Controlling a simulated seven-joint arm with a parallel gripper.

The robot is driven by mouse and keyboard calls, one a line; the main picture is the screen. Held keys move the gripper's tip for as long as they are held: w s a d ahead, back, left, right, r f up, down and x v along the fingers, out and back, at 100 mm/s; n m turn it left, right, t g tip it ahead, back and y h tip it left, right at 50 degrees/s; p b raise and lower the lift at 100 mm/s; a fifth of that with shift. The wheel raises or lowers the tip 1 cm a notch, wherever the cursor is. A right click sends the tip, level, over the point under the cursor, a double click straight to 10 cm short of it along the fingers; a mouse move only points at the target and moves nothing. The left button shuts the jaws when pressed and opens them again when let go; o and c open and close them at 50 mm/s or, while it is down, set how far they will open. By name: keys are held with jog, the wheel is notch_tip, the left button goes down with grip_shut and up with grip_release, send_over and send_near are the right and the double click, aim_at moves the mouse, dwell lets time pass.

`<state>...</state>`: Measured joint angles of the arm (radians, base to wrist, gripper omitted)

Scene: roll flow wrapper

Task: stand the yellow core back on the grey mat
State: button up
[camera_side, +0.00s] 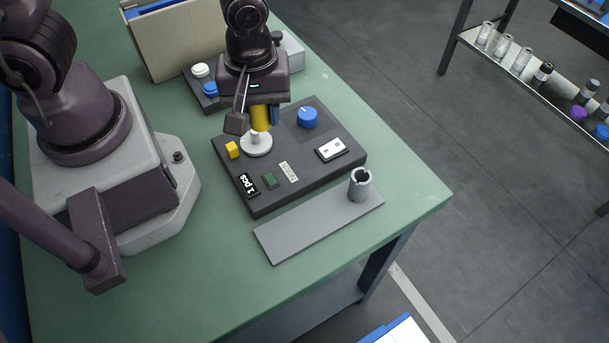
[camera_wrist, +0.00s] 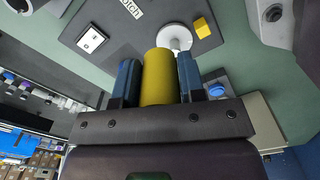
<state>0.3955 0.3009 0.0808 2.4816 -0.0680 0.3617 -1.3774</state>
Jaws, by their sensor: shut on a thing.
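The yellow core (camera_side: 261,118) is held upright between the two fingers of my gripper (camera_side: 256,117), which is shut on it. In the wrist view the yellow core (camera_wrist: 158,78) fills the space between the blue-padded fingers of my gripper (camera_wrist: 158,72). The core is over the dark control panel, just by the white spindle with its round base (camera_side: 257,145); the base and post show below the core. I cannot tell whether the spindle's tip is inside the core. The grey mat (camera_side: 300,235) lies flat on the table in front of the panel.
A grey hollow core (camera_side: 361,185) stands at the mat's right end; the rest of the mat is bare. The panel (camera_side: 225,160) carries a blue knob (camera_side: 307,117), a yellow block (camera_side: 232,150) and a white switch (camera_side: 333,149). A beige box (camera_side: 180,45) stands behind.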

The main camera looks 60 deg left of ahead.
send_near(321, 215)
jog(key=s+a+r, duration=0.1)
jog(key=s+a, duration=0.1)
jog(key=a, duration=0.1)
jog(key=d+f, duration=0.1)
jog(key=w+d+f+n, duration=0.2)
jog(key=shift+f, duration=2.55)
jog(key=shift+f, duration=0.1)
jog(key=o, duration=1)
jog(key=shift+c, duration=0.2)
